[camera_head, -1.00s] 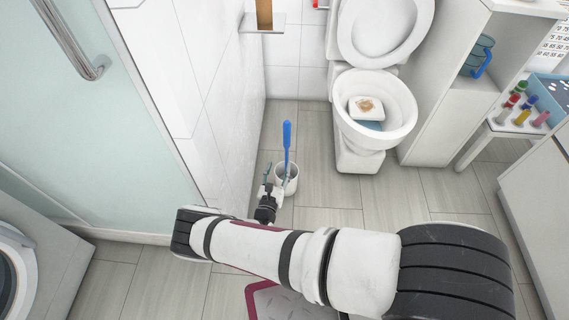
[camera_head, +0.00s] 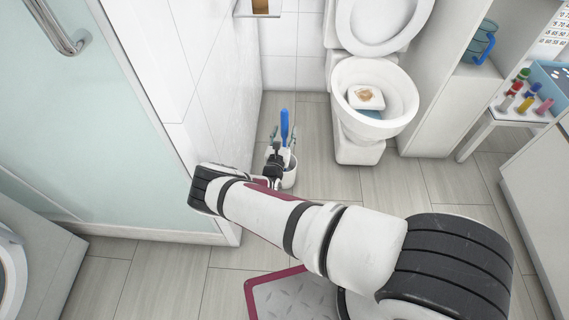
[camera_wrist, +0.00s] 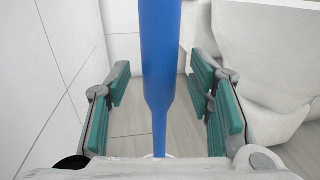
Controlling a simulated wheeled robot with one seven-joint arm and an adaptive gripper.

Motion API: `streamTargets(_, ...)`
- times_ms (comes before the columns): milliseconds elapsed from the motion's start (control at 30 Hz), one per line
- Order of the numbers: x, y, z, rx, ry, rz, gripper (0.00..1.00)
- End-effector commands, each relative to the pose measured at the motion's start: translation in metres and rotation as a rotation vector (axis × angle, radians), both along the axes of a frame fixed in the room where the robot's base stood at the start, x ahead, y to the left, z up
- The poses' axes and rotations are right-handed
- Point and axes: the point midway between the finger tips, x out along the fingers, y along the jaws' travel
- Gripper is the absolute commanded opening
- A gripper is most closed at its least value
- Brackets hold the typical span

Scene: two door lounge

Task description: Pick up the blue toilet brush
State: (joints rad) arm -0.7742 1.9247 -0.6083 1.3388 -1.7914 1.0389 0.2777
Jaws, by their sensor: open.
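The blue toilet brush (camera_head: 284,127) stands upright in a white holder (camera_head: 290,177) on the floor, beside the tiled wall. In the wrist view its blue handle (camera_wrist: 160,70) runs down the middle of the picture. My gripper (camera_head: 281,143) is at the brush. In the wrist view the teal-padded fingers of my gripper (camera_wrist: 163,105) are apart, one on each side of the handle, with a gap to it on both sides. The brush head is hidden in the holder, and my gripper covers part of the holder.
A white toilet (camera_head: 372,105) with its lid up stands to the right of the brush. The tiled wall (camera_head: 215,80) is close on the left. A cabinet (camera_head: 440,110) and a small table with coloured bottles (camera_head: 525,95) are further right. Floor between brush and toilet is clear.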

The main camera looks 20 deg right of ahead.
Motion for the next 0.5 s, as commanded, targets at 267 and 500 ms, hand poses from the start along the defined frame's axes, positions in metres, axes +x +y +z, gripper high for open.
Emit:
streamTargets(267, 0.0087, -0.0043, 0.0003, 0.0, 0.0, 0.0, 0.48)
streamTargets(500, 0.0084, -0.0042, 0.0003, 0.0, 0.0, 0.0, 0.0)
